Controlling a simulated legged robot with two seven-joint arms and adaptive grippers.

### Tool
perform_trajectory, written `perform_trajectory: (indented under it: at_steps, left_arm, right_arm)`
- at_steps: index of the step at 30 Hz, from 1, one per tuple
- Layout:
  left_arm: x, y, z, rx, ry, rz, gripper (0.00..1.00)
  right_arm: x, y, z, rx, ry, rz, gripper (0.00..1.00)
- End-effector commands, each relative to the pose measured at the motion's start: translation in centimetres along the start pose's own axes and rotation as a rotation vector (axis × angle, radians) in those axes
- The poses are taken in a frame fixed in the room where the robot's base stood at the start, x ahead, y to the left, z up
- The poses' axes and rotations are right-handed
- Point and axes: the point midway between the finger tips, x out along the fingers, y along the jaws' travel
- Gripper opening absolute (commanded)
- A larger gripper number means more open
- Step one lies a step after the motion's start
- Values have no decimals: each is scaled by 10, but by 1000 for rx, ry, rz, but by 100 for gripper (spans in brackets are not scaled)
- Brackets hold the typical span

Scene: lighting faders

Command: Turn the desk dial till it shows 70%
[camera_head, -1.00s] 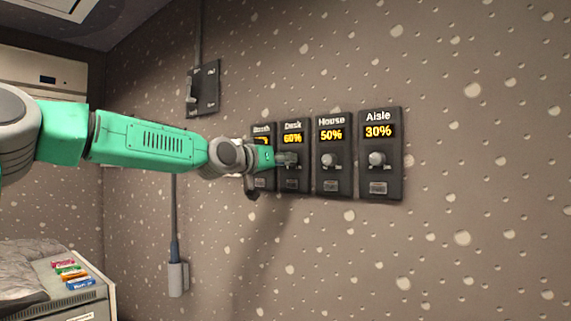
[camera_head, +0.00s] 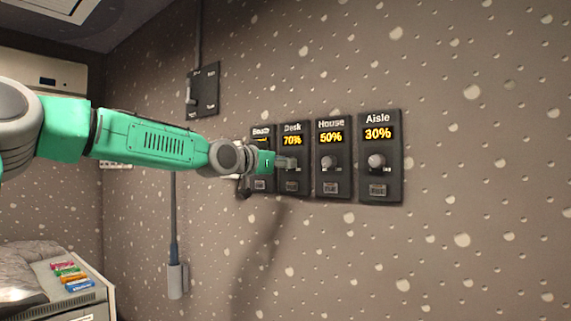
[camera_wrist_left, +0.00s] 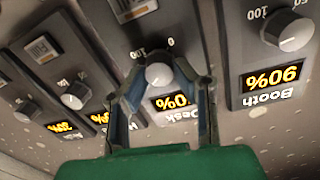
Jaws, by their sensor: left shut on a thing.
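The Desk panel (camera_head: 292,180) is on the wall, second from the left in a row, and its display (camera_head: 292,141) reads 70%. My left gripper (camera_head: 284,162) is at the Desk dial and hides most of it in the head view. In the left wrist view the pale round Desk dial (camera_wrist_left: 159,74) sits between the fingertips of my left gripper (camera_wrist_left: 160,85), which is shut on it. The Desk display shows partly there, upside down. My right gripper is not in view.
The Booth panel (camera_wrist_left: 270,60), reading 90%, is beside Desk. The House panel (camera_head: 333,180) reads 50% and the Aisle panel (camera_head: 380,190) reads 30%. A dark switch box (camera_head: 203,90) is on the wall at upper left. A cabinet (camera_head: 85,290) stands at lower left.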

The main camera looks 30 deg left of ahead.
Motion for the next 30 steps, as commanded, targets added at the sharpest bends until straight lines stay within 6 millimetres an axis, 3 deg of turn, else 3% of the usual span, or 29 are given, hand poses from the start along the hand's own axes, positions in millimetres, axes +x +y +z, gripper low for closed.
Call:
perform_trajectory:
  at_steps: [1, 3, 4, 5, 6, 17, 30]
  left_arm:
    - [1, 1, 10, -2, -20, 4, 0]
    - [1, 1, 10, -2, -20, 4, 0]
    - [1, 1, 10, -3, -19, 4, 31]
    - [1, 1, 10, -3, -19, 4, 42]
    - [1, 1, 9, -3, -17, 4, 44]
    - [-1, 0, -4, -1, -4, 1, 44]
    - [1, -15, -76, -4, -7, 0, 44]
  right_arm:
    - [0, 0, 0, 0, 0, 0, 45]
    - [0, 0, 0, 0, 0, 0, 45]
    - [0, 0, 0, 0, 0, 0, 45]
    - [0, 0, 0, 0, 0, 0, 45]
    - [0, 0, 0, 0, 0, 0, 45]
    - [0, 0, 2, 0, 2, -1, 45]
    - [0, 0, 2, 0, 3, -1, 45]
